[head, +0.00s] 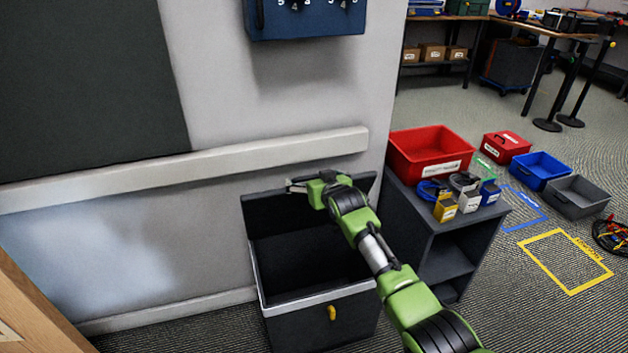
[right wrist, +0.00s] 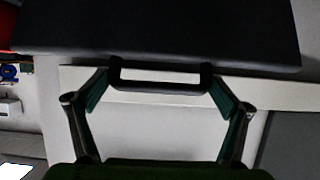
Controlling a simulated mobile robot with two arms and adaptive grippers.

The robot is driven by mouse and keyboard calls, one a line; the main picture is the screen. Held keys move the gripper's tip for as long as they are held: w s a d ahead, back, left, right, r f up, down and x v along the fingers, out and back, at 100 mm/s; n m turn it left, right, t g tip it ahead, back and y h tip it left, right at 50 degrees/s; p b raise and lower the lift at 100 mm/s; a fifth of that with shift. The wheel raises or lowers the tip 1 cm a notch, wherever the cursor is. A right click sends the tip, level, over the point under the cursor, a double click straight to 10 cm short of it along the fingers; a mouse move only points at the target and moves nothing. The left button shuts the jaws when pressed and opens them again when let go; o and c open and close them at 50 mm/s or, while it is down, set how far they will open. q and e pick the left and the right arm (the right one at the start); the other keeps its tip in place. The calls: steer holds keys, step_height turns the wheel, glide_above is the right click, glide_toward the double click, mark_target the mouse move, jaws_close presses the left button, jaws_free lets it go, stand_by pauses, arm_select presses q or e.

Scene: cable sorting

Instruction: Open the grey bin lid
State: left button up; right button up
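The grey bin (head: 325,325) stands against the wall with its dark interior showing. Its lid (head: 265,215) is up, roughly upright at the back of the bin near the wall rail. My right gripper (head: 297,186) is at the lid's upper edge. In the right wrist view the lid (right wrist: 160,30) fills the top, with a dark handle (right wrist: 160,87) at its edge. The gripper's fingers (right wrist: 160,95) are spread wide, one at each end of the handle; I cannot tell whether they touch it. My left gripper is not in view.
A dark shelf unit (head: 432,215) stands right of the bin, bearing a red bin (head: 405,165) and small boxes. A wall rail (head: 180,170) runs behind. Blue (head: 540,165) and grey (head: 577,200) trays and a yellow floor outline (head: 553,237) lie farther right.

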steer(key=shift+o, duration=0.2)
steer(key=shift+d+r, duration=0.15)
steer(key=shift+d, duration=0.05)
steer(key=v, duration=1.2)
stand_by(0.4)
